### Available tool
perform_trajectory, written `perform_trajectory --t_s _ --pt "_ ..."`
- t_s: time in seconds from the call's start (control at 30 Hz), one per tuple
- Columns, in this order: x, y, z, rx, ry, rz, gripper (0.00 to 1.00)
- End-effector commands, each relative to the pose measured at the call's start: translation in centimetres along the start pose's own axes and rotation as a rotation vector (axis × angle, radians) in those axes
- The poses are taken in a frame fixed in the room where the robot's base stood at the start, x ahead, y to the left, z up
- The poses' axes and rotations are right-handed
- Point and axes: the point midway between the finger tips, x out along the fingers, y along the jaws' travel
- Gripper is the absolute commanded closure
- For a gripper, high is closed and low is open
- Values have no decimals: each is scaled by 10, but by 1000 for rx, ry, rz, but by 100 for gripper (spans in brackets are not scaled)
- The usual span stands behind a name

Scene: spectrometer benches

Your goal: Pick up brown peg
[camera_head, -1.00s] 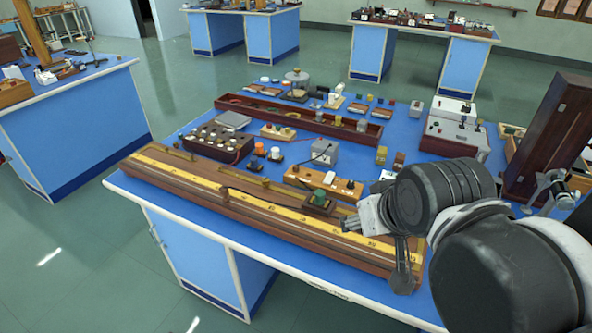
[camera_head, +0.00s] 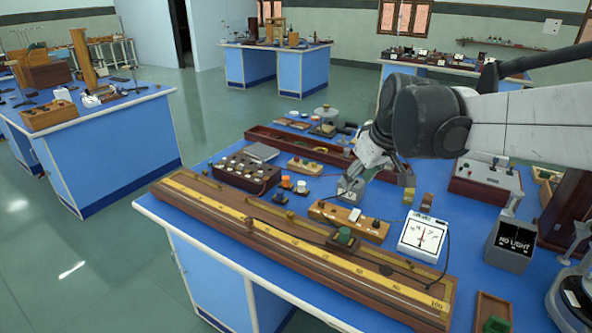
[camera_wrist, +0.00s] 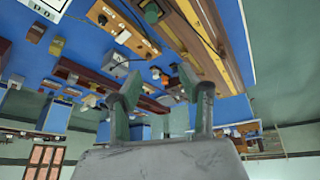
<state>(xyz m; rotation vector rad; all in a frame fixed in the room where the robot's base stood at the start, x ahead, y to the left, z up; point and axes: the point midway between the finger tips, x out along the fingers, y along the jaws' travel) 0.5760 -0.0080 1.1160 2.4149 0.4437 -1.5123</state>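A small upright brown block (camera_head: 427,201), which may be the brown peg, stands on the blue bench top, just right of a yellow block (camera_head: 409,194).
A long wooden metre bridge (camera_head: 300,250) lies along the front edge. A white-faced meter (camera_head: 423,237) and a wooden plug box (camera_head: 348,222) stand behind it. A long wooden tray (camera_head: 295,144) is farther back. A dark NO LIGHT box (camera_head: 509,245) stands at the right.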

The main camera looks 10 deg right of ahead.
Motion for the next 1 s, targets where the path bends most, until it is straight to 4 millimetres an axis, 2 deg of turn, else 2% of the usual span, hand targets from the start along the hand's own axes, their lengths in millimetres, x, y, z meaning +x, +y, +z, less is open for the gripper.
perform_trajectory --t_s 0.03,0.2,0.5,0.8,1.0 --pt "9 8 -12 -20 -6 -12 62" --pt "40 32 -43 -100 -24 -56 62" --pt "108 73 -86 -245 -40 -140 62" --pt "180 107 -109 -379 -38 -220 62" --pt "203 116 -112 -420 -34 -244 62"
